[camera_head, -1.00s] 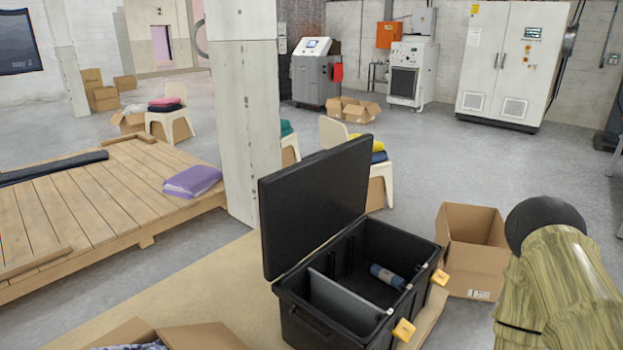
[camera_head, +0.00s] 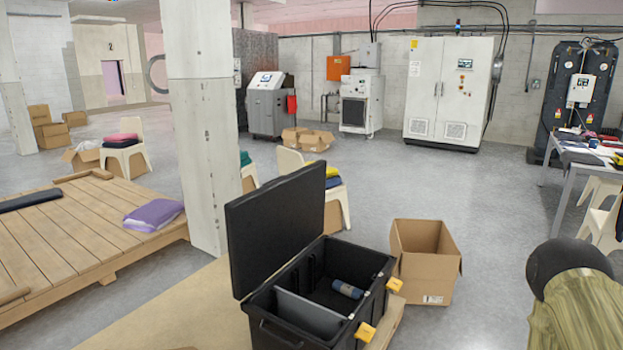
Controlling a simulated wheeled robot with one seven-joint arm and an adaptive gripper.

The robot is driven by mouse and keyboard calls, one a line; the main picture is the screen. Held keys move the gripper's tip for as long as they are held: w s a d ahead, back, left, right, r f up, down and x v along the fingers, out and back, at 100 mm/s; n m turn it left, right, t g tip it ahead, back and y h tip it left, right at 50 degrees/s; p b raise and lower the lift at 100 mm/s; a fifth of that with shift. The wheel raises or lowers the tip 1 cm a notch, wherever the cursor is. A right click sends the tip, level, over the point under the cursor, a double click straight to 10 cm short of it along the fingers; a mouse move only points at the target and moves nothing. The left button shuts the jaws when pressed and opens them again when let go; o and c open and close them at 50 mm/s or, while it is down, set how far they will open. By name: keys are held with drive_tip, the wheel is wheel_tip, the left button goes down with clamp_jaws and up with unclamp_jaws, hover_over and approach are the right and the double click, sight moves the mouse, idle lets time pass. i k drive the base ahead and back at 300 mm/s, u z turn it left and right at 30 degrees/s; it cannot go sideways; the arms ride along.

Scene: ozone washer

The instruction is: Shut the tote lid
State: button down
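The black tote (camera_head: 262,326) stands at the lower middle of the head view, on a tan board. Its black lid (camera_head: 277,226) is raised, standing up and leaning back a little along the tote's left side. Two yellow latches (camera_head: 365,331) hang on the tote's right side. Inside are a grey divider panel (camera_head: 308,315) and a dark blue cylinder (camera_head: 347,289). My gripper is not in view.
An open cardboard box (camera_head: 424,262) stands just right of the tote. A concrete pillar (camera_head: 203,130) and a wooden platform (camera_head: 75,230) are to the left. A table (camera_head: 570,170) with chairs is at the right. Grey floor is clear beyond the box.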

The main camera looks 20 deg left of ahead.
sight(267, 227)
drive_tip(key=z, duration=0.7)
drive_tip(key=i, duration=3.35)
drive_tip(key=u, duration=2.95)
